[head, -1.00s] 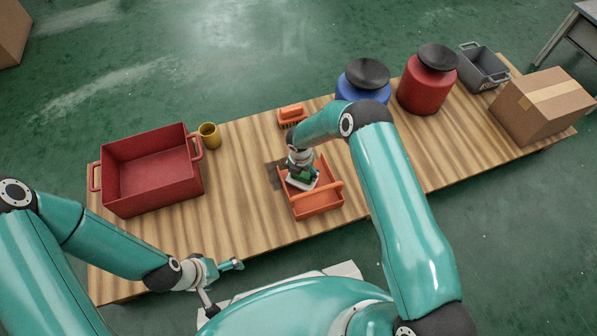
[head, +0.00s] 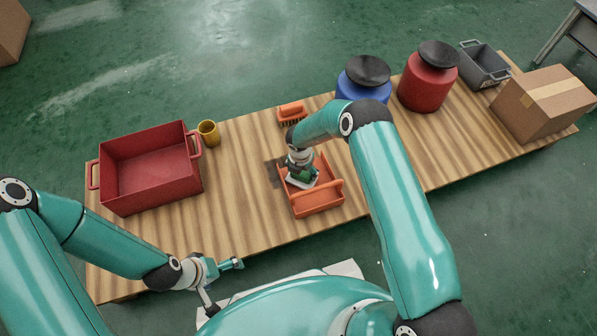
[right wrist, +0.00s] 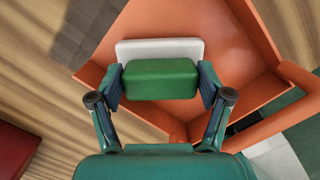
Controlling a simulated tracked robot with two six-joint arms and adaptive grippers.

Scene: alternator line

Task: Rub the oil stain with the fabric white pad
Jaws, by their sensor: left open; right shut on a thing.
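The fabric white pad is a white slab (right wrist: 160,47) with a green block handle (right wrist: 160,80). My right gripper (right wrist: 162,88) is shut on the green block, one finger on each side; it also shows in the head view (head: 302,172). The pad is within the outline of the orange caddy (head: 318,203), at its far left part; I cannot tell whether it touches the bottom. The oil stain (head: 273,172) is a dark patch on the wooden table, just left of the caddy and partly hidden. My left gripper (head: 234,264) is open and empty near the table's front edge.
A red crate (head: 150,197) and a yellow cup (head: 208,132) stand to the left. An orange brush (head: 291,111) lies behind the caddy. Blue (head: 352,91) and red (head: 426,85) canisters, a grey bin (head: 484,69) and a cardboard box (head: 545,112) stand at right.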

